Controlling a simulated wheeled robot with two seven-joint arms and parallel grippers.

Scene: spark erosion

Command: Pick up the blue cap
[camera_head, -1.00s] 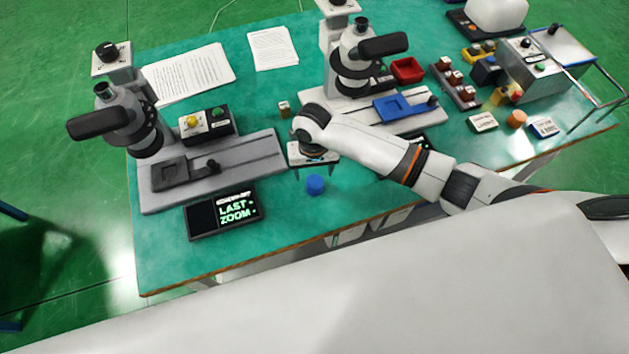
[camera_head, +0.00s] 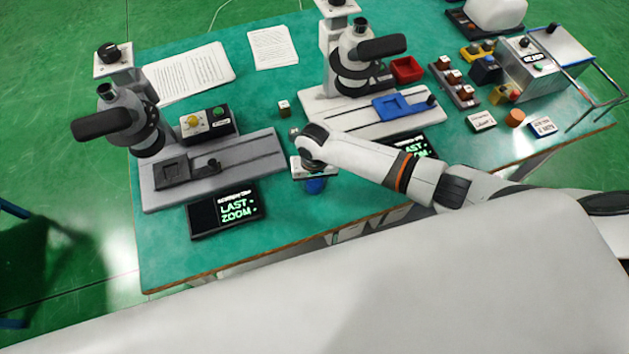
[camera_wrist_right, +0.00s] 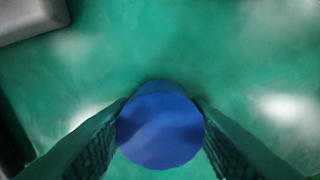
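The blue cap (camera_head: 315,186) stands on the green table in the head view, partly hidden under my right gripper (camera_head: 315,178). In the right wrist view the cap (camera_wrist_right: 160,128) shows as a round blue top between the two fingers of the gripper (camera_wrist_right: 160,140). The fingers are spread, one on each side of the cap and close against its edges. I cannot tell whether they touch it. My left gripper is not in view.
A grey microscope base (camera_head: 225,168) and a dark display (camera_head: 222,211) are left of the cap. Another microscope base (camera_head: 370,112) with a blue tray (camera_head: 398,106) is behind my right arm. A small box (camera_head: 284,108) stands behind the gripper. Bare table lies in front.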

